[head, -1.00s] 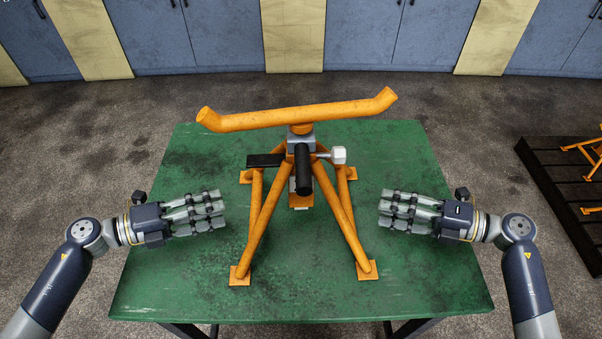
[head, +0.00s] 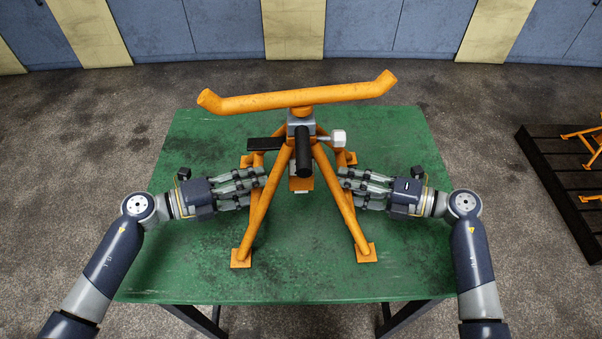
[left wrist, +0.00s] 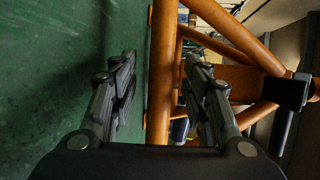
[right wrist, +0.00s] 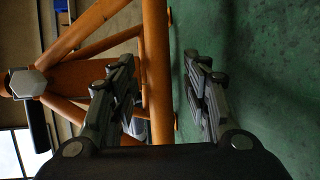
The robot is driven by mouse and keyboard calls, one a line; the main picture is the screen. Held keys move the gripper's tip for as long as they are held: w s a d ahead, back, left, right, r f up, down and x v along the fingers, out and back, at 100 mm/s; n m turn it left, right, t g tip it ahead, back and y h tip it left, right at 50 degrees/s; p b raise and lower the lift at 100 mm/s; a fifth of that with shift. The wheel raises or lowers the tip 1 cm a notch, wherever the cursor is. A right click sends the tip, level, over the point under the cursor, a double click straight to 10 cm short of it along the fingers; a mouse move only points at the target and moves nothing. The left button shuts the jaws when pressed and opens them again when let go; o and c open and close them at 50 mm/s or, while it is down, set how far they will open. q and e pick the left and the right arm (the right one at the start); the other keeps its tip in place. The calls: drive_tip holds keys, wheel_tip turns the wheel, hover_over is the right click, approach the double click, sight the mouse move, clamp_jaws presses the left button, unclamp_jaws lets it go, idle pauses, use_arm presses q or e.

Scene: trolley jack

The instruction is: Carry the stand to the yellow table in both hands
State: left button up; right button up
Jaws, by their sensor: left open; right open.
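The orange stand (head: 300,97) stands upright on the green table (head: 190,270), with splayed legs and a wide top bar with upturned ends. My left gripper (head: 262,180) is open at the stand's left legs. In the left wrist view, an orange leg (left wrist: 161,80) runs between the fingers of that gripper (left wrist: 160,75), with gaps visible. My right gripper (head: 342,182) is open at the right legs. In the right wrist view, a leg (right wrist: 157,80) lies between its fingers (right wrist: 160,75), closer to the left finger. I cannot tell whether any finger touches. No yellow table shows.
A dark slatted pallet (head: 560,180) with orange parts on it lies on the floor at the right. Blue cabinets (head: 365,35) line the back wall. Open grey floor (head: 70,140) surrounds the green table.

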use_arm(q)
drive_tip(key=shift+w+d+f, duration=0.1)
drive_tip(key=shift+w+d, duration=0.2)
drive_tip(key=shift+d, duration=0.25)
use_arm(e)
drive_tip(key=shift+w+a+f, duration=0.1)
drive_tip(key=shift+w+a, duration=0.15)
drive_tip(key=shift+a, duration=0.3)
use_arm(q)
clamp_jaws()
use_arm(e)
clamp_jaws()
use_arm(q)
drive_tip(key=shift+r, duration=0.4)
use_arm(e)
drive_tip(key=shift+w+r, duration=0.1)
drive_tip(key=shift+r, duration=0.25)
use_arm(q)
drive_tip(key=shift+w, duration=0.15)
use_arm(e)
drive_tip(key=shift+w, duration=0.1)
